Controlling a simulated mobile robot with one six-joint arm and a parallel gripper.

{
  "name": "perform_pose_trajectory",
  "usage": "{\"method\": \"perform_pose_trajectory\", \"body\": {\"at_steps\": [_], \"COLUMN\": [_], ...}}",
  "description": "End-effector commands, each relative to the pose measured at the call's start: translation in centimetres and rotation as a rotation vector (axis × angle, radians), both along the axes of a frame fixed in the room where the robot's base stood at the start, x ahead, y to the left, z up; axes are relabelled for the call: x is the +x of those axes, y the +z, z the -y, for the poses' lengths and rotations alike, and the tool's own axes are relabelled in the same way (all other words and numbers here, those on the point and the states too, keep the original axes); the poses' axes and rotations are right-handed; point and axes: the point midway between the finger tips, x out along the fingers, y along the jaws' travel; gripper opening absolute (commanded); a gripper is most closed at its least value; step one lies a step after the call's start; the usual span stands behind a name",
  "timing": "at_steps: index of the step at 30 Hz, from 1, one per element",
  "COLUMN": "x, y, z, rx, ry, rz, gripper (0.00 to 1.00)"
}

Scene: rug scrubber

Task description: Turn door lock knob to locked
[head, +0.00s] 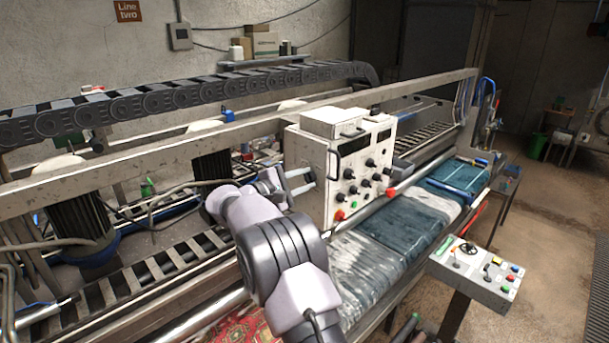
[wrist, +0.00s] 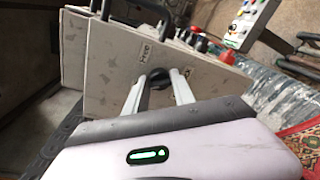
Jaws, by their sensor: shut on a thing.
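The door lock knob (wrist: 157,82) is a black knob on a side panel of the grey control box. In the wrist view it sits between my gripper's two pale fingers, which are shut on it. In the head view my gripper (head: 308,178) reaches to the left side of the control box (head: 318,150). The knob is mostly hidden there by the fingers. I cannot tell which label the knob points at.
The box front carries several black knobs and a red button (head: 339,215). A long metal rail (head: 240,120) runs behind the box. A wet rug (head: 375,240) lies on the machine bed below. A separate control panel (head: 478,268) stands at the right.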

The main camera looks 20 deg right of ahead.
Motion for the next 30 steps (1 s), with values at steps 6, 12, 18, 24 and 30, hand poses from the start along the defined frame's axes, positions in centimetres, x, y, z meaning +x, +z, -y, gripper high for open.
{"method": "perform_pose_trajectory", "body": {"at_steps": [6, 12, 18, 24, 30], "x": [0.16, 0.19, 0.21, 0.21, 0.22], "y": [0.57, 0.52, 0.45, 0.45, 0.47], "z": [-0.09, -0.1, -0.11, -0.11, -0.1], "rx": [-0.048, -0.074, -0.085, -0.086, -0.086], "ry": [0.003, 0.004, 0.004, 0.004, 0.004], "rz": [-0.105, -0.165, -0.19, -0.193, -0.192], "gripper": [0.0, 0.0, 0.0, 0.0, 0.0]}}
